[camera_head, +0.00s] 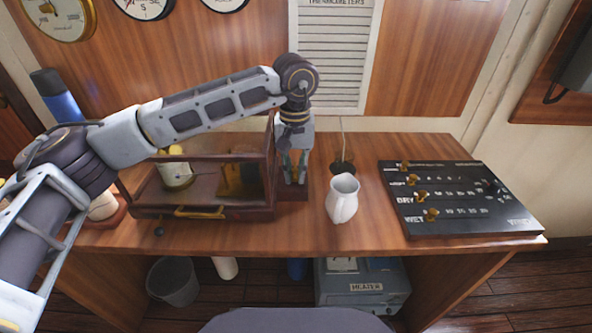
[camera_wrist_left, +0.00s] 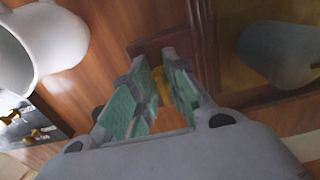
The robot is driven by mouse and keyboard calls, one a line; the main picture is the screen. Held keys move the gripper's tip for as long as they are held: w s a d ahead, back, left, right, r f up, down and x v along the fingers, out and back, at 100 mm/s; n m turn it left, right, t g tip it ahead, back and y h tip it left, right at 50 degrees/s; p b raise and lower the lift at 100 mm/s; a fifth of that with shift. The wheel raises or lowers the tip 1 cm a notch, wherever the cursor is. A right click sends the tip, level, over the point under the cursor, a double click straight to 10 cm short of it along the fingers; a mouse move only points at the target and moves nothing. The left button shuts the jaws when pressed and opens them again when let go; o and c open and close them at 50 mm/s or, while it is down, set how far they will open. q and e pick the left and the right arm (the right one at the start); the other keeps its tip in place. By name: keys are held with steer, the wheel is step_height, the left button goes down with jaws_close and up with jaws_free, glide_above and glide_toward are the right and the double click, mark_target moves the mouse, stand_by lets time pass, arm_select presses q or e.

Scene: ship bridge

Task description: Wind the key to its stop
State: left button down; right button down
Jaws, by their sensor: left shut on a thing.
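My left gripper (camera_head: 296,176) points down at the right end of a wooden glass-fronted case (camera_head: 205,214) on the desk. In the left wrist view, its green-padded fingers (camera_wrist_left: 160,72) are shut with a narrow gap on a small brass piece, which looks like the key (camera_wrist_left: 161,90). The fingers hide most of the key, so its turned angle cannot be told. A low wooden ledge (camera_head: 293,192) juts from the case below the fingers. Inside the case are a pale drum (camera_head: 176,175) and brass works (camera_head: 240,179). My right gripper is not in view.
A white jug (camera_head: 343,199) stands just right of the gripper, with a small dark pot (camera_head: 343,165) behind it. A black panel with brass knobs (camera_head: 455,198) lies farther right.

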mark_target(294, 170)
arm_select(q)
steer(key=shift+a+m, duration=0.1)
steer(key=shift+m, duration=0.5)
steer(key=shift+r, duration=0.1)
steer(key=c, duration=1.6)
jaws_free()
steer(key=shift+r, duration=5.95)
steer(key=shift+o, duration=0.4)
